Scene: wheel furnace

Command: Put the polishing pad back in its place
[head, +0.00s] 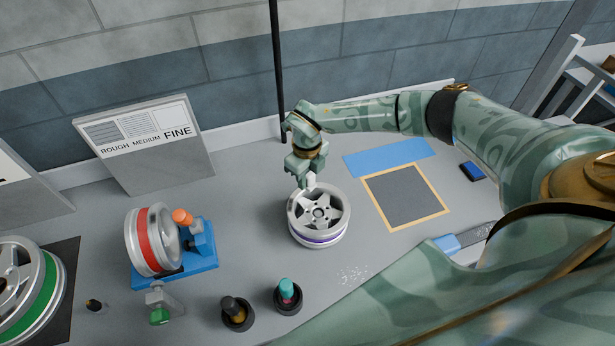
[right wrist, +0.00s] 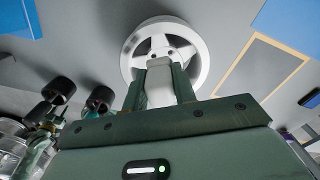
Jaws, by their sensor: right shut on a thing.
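My right gripper (head: 305,181) is shut on a pale block, which I take for the polishing pad (right wrist: 160,84). In the right wrist view the pad sits between the two green fingers. In the head view the fingers hide most of it. The gripper points down at the back edge of a silver five-spoke wheel (head: 319,214) with a purple band. I cannot tell whether the pad touches the wheel, which also shows in the right wrist view (right wrist: 195,45).
Right of the wheel lie a tan-bordered dark square (head: 404,197), a blue strip (head: 388,157) and a small dark-blue block (head: 472,171). Left are a red-banded wheel (head: 150,240) on a blue stand and a ROUGH MEDIUM FINE board (head: 148,150). Two dark pots (head: 237,313) (head: 288,297) stand in front.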

